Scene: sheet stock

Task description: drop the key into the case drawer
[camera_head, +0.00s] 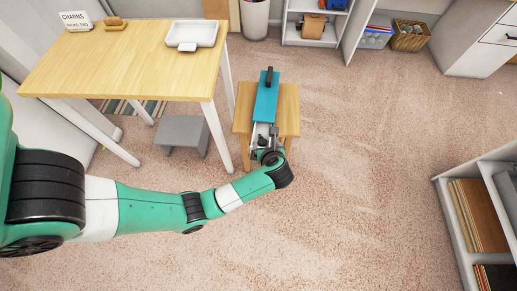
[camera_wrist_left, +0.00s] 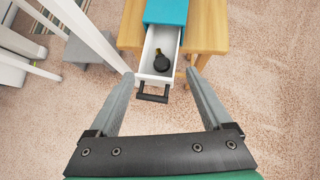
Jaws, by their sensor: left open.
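The teal case (camera_head: 266,97) stands on a small wooden stool, and its white drawer (camera_head: 262,130) is pulled out toward me. In the left wrist view the open drawer (camera_wrist_left: 151,49) has a black handle (camera_wrist_left: 153,96) on its front. A key (camera_wrist_left: 161,63) with a round black head and a short brass-coloured part lies inside the drawer. My left gripper (camera_head: 264,143) is at the drawer's front end; in the wrist view its fingers (camera_wrist_left: 160,76) are spread wide, empty, with the drawer showing between them. My right gripper is not in view.
The wooden stool (camera_head: 289,112) carries the case. A wooden table (camera_head: 120,60) with a white tray (camera_head: 193,33) and a small sign (camera_head: 76,21) stands at left. A grey step stool (camera_head: 182,135) is beneath it. Shelves (camera_head: 447,205) stand at right; the carpet (camera_head: 370,150) between is clear.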

